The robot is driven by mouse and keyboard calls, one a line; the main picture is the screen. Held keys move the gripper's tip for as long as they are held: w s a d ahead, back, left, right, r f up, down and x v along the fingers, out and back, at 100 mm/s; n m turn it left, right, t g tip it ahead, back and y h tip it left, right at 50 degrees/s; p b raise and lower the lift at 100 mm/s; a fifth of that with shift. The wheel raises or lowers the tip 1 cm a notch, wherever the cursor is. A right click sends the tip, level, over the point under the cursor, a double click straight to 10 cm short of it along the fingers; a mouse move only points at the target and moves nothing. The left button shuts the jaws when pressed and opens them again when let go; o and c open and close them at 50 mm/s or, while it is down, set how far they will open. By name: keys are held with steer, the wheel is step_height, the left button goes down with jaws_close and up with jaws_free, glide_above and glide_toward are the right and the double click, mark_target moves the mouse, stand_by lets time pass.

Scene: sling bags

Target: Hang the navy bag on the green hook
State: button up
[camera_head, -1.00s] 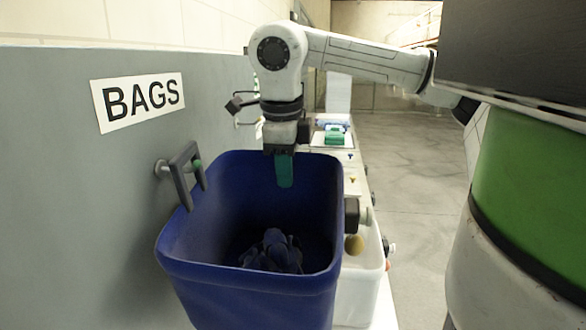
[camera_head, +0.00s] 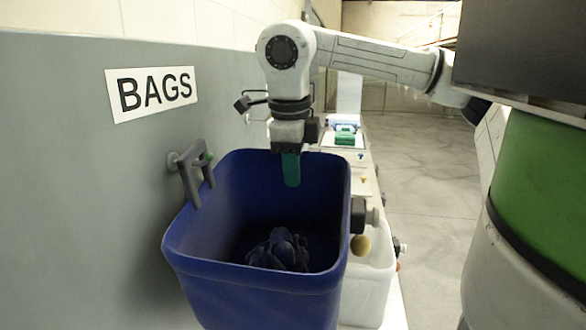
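A dark navy, crumpled bag (camera_head: 279,251) lies at the bottom of a deep blue bin (camera_head: 250,279). Its strap cannot be made out. My gripper (camera_head: 291,170) points down over the far part of the bin, with its teal fingertips about at rim height, above and apart from the bag. The fingers overlap in this view, so their opening is hidden. A grey wall hook with a green tip (camera_head: 207,157) sticks out from the grey panel at the bin's left rim, left of my gripper.
A dark hook (camera_head: 246,104) is on the panel farther back. A "BAGS" sign (camera_head: 152,92) is on the panel. A white bin (camera_head: 369,291) stands right of the blue bin. A table with green and blue items (camera_head: 345,136) is behind. Open floor (camera_head: 425,190) lies to the right.

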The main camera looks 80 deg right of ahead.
steer(key=o, duration=0.5)
steer(key=b+v, duration=0.1)
steer(key=v, duration=0.9)
steer(key=shift+r, duration=0.4)
